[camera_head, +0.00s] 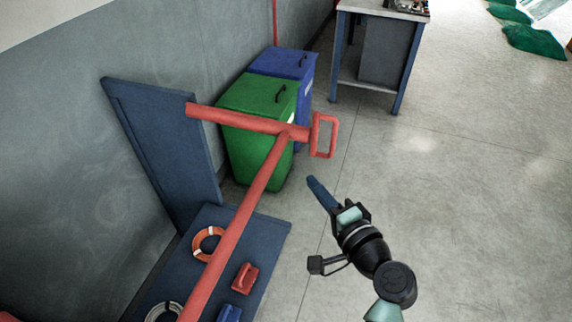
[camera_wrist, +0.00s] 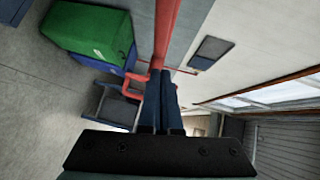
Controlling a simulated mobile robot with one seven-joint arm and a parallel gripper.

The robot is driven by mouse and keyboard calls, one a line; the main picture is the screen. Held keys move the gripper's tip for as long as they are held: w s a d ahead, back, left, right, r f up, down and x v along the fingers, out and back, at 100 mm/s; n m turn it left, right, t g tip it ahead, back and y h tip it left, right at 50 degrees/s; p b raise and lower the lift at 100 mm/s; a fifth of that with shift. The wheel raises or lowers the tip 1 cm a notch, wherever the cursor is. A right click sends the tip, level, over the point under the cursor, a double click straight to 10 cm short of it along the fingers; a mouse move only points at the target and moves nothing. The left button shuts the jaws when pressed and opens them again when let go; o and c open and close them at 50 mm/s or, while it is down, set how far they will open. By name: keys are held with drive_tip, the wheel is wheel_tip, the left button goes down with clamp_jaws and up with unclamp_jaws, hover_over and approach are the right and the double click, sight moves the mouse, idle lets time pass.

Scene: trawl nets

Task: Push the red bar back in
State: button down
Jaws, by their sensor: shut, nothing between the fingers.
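A red bar (camera_head: 232,119) extends from the blue upright panel toward the right and ends in a red loop handle (camera_head: 324,136). A second red beam (camera_head: 240,220) meets it near the handle and runs down toward the lower left. My gripper (camera_head: 313,183) is shut and empty, below the handle and apart from it in the head view. In the wrist view, its dark fingers (camera_wrist: 160,76) are together, the handle (camera_wrist: 131,84) shows left of them, and a red beam (camera_wrist: 166,30) comes down from the top edge. The fingers hide part of the red structure there.
A green bin (camera_head: 262,100) and a blue bin (camera_head: 287,65) stand behind the bar. A blue bench (camera_head: 262,243) at lower left holds an orange ring (camera_head: 207,243) and red and blue blocks. A workbench (camera_head: 347,74) stands at the back. The floor to the right is clear.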

drive_tip(key=w+a+f+p, duration=0.1)
drive_tip(key=w+a, duration=0.5)
drive_tip(key=shift+f, duration=0.25)
drive_tip(key=w+a+b, duration=0.1)
drive_tip(key=w+a, duration=0.2)
drive_tip(key=a, duration=0.7)
drive_tip(key=w+a+b, duration=0.2)
drive_tip(key=w+a, duration=0.1)
drive_tip(key=a, duration=0.7)
drive_tip(key=w+a+b, duration=0.1)
drive_tip(key=w+a, duration=0.2)
drive_tip(key=a, duration=0.7)
drive_tip(key=shift+w+a+r+b, duration=0.15)
drive_tip(key=shift+w+a+b, duration=0.2)
drive_tip(key=shift+a, duration=0.05)
drive_tip(key=shift+a, duration=0.15)
